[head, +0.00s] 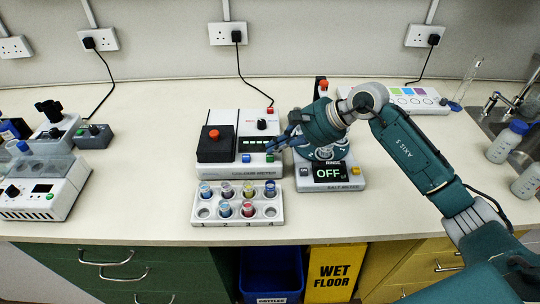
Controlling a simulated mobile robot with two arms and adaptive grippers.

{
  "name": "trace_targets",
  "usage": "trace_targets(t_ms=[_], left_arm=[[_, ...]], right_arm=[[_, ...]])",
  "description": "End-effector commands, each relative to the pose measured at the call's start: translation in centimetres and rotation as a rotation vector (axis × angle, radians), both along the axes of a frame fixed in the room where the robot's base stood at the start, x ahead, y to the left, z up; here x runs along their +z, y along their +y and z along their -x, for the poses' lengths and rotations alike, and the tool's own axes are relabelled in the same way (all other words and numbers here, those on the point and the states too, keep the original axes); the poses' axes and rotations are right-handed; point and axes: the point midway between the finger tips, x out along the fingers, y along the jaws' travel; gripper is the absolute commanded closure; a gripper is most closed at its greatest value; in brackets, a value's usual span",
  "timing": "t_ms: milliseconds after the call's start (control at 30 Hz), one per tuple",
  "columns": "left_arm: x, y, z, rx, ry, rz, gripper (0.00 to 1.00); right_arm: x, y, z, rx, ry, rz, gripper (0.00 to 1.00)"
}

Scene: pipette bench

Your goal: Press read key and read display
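The colour meter (216,172) is a white box left of centre, with a black block and a red button on its left side. Its small dark display (253,144) shows green marks like dashes. A green key (270,157) and another small key (246,158) sit below the display; I cannot read their labels. My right gripper (272,147) reaches in from the right, its dark fingers over the right edge of this meter, close to the green key. I cannot tell if they touch it or whether they are parted. My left gripper is not in view.
A white rack (230,222) with several coloured-cap vials lies in front. Other instruments stand left (42,192); bottles (507,141) and a sink are right. The bench between the left instruments and rack is clear.

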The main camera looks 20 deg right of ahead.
Motion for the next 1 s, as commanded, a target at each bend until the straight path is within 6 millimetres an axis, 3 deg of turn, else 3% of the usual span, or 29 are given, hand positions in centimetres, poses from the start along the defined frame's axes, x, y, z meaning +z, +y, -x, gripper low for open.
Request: trace_targets(t_ms=[433, 1000], left_arm=[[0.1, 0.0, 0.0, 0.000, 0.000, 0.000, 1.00], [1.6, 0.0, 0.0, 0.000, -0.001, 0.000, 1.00]], right_arm=[[0.9, 0.0, 0.0, 0.000, -0.001, 0.000, 1.00], [6.3, 0.0, 0.0, 0.000, -0.002, 0.001, 1.00]])
